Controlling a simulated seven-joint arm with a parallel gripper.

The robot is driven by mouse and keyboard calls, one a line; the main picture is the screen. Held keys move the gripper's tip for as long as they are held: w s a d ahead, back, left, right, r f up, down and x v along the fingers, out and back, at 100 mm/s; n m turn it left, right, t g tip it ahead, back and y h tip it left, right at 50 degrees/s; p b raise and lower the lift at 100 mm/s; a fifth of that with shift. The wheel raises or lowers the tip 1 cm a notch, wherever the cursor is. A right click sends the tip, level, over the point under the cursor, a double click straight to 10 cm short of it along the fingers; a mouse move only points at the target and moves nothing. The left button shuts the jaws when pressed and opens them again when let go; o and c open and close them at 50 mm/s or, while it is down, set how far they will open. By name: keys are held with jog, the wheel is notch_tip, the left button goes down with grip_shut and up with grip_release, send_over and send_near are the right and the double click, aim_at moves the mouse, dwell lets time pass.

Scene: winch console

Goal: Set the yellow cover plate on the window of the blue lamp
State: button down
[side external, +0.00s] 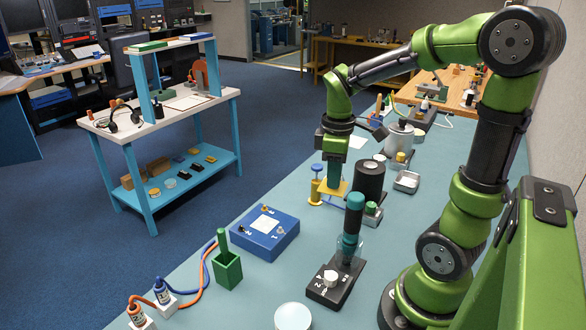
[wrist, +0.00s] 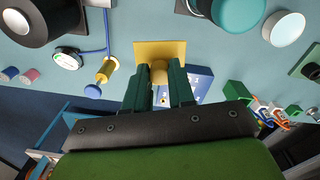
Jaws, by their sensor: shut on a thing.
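The yellow cover plate (side external: 334,189) hangs below my gripper (side external: 334,178) in the side view, above the bench. In the wrist view the plate (wrist: 160,50) has a small tan knob, and my gripper (wrist: 159,80) is shut on that knob. A blue box (side external: 259,240) with a pale square on its top stands to the left and nearer the side camera; it seems to be the blue lamp, the square its window. The plate is apart from it. In the wrist view the box (wrist: 199,81) is partly hidden behind my fingers.
A yellow post with a blue knob (side external: 316,186) and a black cylinder (side external: 369,181) stand close to the plate. A teal-topped handle (side external: 352,218) rises from a dark base. A green holder (side external: 227,269) stands left of the blue box.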

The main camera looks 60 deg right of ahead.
jog(key=w+a+f+m, duration=0.1)
jog(key=w+a, duration=0.3)
jog(key=w, duration=0.3)
jog(key=w+a+f+m, duration=0.1)
jog(key=w+a, duration=0.3)
jog(key=w, duration=0.3)
notch_tip(320, 180, down, 9)
jog(key=shift+f, duration=0.15)
jog(key=c, duration=1)
grip_release()
jog(key=shift+f, duration=0.15)
jog(key=shift+o, duration=0.2)
